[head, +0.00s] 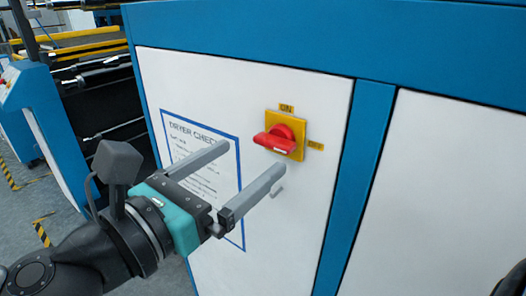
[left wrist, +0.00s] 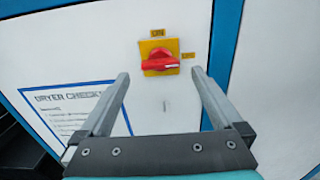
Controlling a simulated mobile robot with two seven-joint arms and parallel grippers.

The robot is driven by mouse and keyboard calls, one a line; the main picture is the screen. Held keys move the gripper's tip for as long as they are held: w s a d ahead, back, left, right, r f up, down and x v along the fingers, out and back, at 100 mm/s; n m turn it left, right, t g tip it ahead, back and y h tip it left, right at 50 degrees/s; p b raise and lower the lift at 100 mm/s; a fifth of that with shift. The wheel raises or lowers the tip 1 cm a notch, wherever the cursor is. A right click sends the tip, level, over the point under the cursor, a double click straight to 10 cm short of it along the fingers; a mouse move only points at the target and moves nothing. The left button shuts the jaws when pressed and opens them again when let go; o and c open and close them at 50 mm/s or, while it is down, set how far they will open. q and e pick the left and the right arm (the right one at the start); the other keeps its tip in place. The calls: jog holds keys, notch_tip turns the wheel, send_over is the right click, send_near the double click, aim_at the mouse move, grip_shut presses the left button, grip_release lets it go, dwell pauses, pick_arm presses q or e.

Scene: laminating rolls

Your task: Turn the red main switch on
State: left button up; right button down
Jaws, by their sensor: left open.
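The red main switch (head: 275,139) is a rotary knob on a yellow square plate (head: 298,152) fixed to the white cabinet panel. An ON label (head: 287,108) is above it and an OFF label (head: 315,146) is to its right. In the left wrist view the red handle (left wrist: 160,63) lies roughly horizontal, in line with the OFF label (left wrist: 187,56). My left gripper (head: 252,158) is open and empty, its two fingers pointing at the panel below and left of the switch. In the left wrist view the switch appears beyond and between the fingertips (left wrist: 160,75), not touched.
A blue-framed dryer check sheet (head: 205,150) is on the panel, partly behind my left gripper. Blue cabinet frame (head: 350,165) runs right of the switch. Machine rollers (head: 100,75) and a blue unit (head: 40,120) stand at the left.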

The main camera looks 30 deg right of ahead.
aim_at(269, 143)
pick_arm(q)
jog(key=shift+p+x, duration=0.4)
jog(key=shift+x, duration=2.2)
jog(key=c, duration=1.2)
